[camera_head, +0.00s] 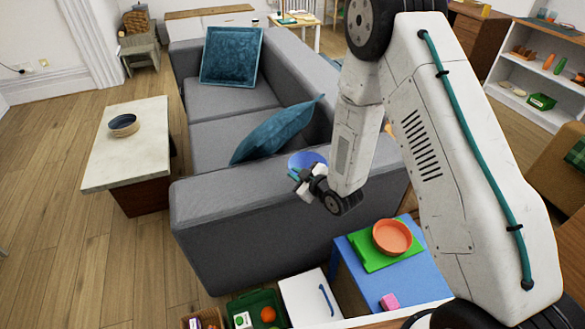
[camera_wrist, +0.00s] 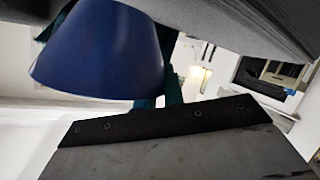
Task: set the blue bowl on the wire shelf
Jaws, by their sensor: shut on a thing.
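The blue bowl (camera_head: 305,159) is held in my gripper (camera_head: 300,176), above the near arm of the grey sofa. My gripper is shut on it, and my arm partly hides that area. In the wrist view the blue bowl (camera_wrist: 100,50) is large at the upper left and looks tilted, with teal finger parts (camera_wrist: 170,85) beside it. I cannot make out a wire shelf in either view.
The grey sofa (camera_head: 235,220) with teal cushions fills the middle. A blue table (camera_head: 365,290) holds an orange bowl (camera_head: 392,236) on a green tray. A coffee table (camera_head: 125,160) with a dark bowl stands left. A white shelf unit (camera_head: 540,75) stands right. Open floor lies left.

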